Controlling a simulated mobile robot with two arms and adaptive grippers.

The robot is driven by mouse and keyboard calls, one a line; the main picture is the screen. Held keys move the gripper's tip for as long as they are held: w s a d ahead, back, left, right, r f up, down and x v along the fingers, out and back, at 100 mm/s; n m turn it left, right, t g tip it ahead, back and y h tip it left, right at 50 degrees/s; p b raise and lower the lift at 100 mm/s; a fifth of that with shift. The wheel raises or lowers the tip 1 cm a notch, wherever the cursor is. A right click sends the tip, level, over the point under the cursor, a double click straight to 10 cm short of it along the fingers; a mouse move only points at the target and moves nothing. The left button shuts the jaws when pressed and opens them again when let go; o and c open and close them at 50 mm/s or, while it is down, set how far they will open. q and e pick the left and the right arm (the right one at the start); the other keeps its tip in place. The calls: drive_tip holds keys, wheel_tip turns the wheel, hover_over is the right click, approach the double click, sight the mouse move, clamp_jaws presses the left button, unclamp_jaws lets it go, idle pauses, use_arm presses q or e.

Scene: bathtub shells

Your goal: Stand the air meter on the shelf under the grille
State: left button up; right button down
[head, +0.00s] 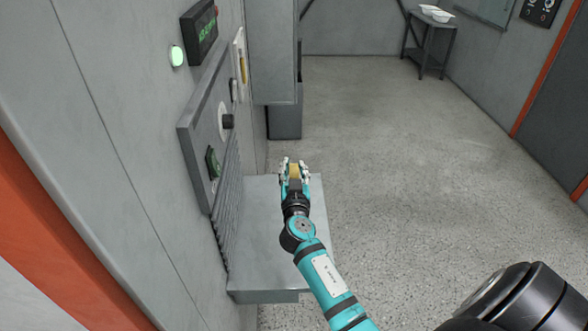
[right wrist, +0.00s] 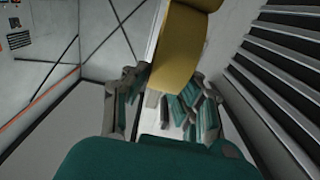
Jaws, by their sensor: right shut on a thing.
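The air meter (head: 294,171) shows as a small yellow body between the fingers of my right gripper (head: 294,175). In the right wrist view the yellow air meter (right wrist: 180,48) stands up from between the fingers, its top cut off by the frame. My right gripper is shut on it. In the head view both appear over the far part of the grey shelf (head: 262,262); I cannot tell whether the meter touches the shelf. The grille (head: 229,205) is on the wall panel left of the gripper, and its dark slats (right wrist: 290,75) show in the right wrist view. My left gripper is not in view.
Open floor (head: 420,150) lies to the right. A small table (head: 430,45) stands far back.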

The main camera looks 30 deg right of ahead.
drive_tip(key=shift+f, duration=0.15)
drive_tip(key=c, duration=1.1)
unclamp_jaws()
drive_tip(key=shift+r, duration=0.2)
drive_tip(key=shift+s+a+f, duration=0.2)
use_arm(q)
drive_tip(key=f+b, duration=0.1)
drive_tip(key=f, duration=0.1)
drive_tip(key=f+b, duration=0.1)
drive_tip(key=b, duration=0.1)
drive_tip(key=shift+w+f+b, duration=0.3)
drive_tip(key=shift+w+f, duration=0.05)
use_arm(e)
drive_tip(key=v, duration=1.1)
drive_tip(key=shift+s+r, duration=0.15)
drive_tip(key=shift+s, duration=0.1)
